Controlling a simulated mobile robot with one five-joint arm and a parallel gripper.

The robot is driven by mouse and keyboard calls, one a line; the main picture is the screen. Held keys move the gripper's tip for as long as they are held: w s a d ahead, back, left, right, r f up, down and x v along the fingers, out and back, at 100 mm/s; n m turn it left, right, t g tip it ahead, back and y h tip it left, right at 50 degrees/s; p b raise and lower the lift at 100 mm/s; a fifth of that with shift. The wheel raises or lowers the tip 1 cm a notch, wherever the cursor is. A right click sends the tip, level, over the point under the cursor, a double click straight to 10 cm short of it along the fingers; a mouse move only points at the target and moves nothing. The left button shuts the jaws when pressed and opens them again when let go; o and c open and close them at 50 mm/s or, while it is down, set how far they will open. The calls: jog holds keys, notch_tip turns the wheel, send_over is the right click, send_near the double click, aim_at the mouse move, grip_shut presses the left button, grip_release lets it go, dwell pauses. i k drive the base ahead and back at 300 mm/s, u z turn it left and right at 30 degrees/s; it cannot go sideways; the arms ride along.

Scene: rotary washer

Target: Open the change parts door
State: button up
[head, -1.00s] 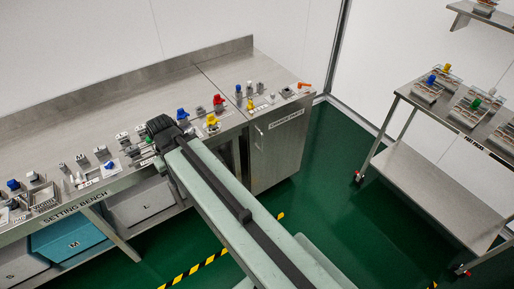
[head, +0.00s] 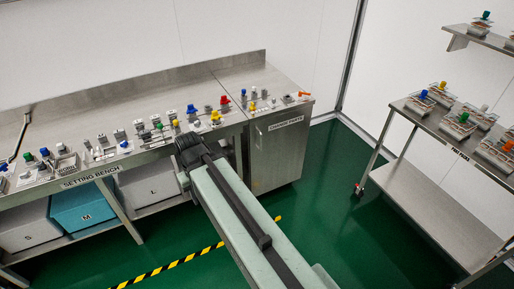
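The change parts door (head: 280,158) is the grey metal front of the cabinet at the right end of the bench. It looks shut, with a "CHANGE PARTS" label near its top. A small light fitting, perhaps its handle, shows near the door's upper left edge. My gripper (head: 190,148) is the dark end of my arm, at the bench's front edge, left of the door and apart from it. My arm hides its fingers, so I cannot tell whether they are open or holding anything.
The setting bench (head: 150,95) carries several small coloured parts along its front. Bins, including a blue one (head: 85,207), stand below. A steel trolley (head: 430,195) with parts stands at the right. Green floor (head: 325,215) before the door is clear.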

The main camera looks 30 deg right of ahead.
aim_at(278, 143)
jog(key=z, duration=0.15)
jog(key=i, duration=1.4)
jog(key=u, duration=0.05)
